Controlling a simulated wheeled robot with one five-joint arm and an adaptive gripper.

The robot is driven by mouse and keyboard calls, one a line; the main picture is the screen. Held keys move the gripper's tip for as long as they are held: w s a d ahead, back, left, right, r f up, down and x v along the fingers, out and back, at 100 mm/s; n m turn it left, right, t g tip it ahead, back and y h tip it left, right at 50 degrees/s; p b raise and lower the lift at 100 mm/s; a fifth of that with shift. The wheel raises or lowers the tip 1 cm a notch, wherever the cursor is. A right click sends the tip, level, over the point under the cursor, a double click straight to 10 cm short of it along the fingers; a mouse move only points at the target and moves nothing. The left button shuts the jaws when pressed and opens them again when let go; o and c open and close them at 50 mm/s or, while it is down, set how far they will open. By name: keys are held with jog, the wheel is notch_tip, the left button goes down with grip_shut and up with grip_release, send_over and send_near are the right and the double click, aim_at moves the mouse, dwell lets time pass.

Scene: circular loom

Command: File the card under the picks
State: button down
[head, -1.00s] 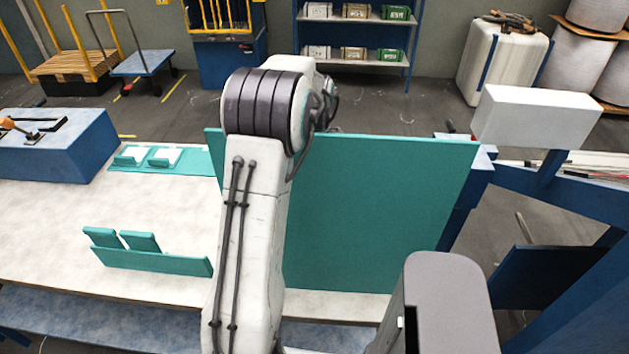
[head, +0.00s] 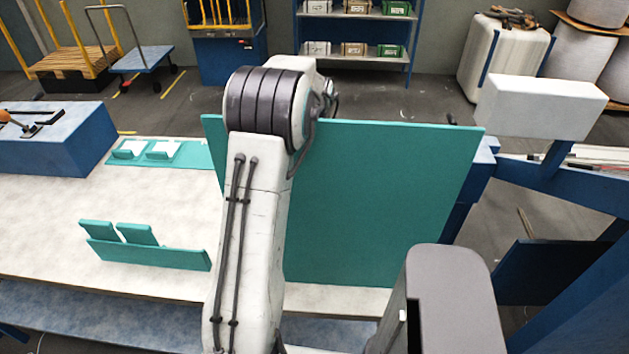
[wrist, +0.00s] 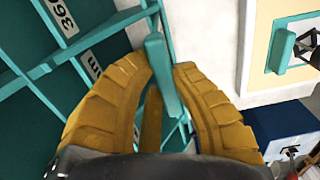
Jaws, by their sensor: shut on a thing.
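In the wrist view, my gripper (wrist: 163,78) has its two yellow ribbed fingers closed on a narrow teal piece (wrist: 160,72). I cannot tell if this is the card's edge or grip. A teal rack with slats and white labels (wrist: 91,66) fills the left of that view; one label reads "36", the rest is cut off. The fingertips are beside the rack's edge; I cannot tell if the held piece touches it. In the head view, a large teal board (head: 385,200) stands upright on the table behind my arm, which hides my gripper there.
A teal stand with two upright tabs (head: 150,255) is on the table at left. Behind it, a teal tray (head: 195,152) holds white pieces. A blue box with an orange-knobbed lever (head: 55,150) is far left. A white box on a blue frame (head: 540,105) stands right.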

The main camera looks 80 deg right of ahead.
jog(key=shift+f+b, duration=0.55)
jog(key=shift+f, duration=0.35)
jog(key=c, duration=1.1)
grip_release()
jog(key=shift+r, duration=0.15)
jog(key=shift+c, duration=0.2)
jog(key=shift+r, duration=0.1)
notch_tip(320, 180, up, 12)
jog(key=shift+f, duration=0.1)
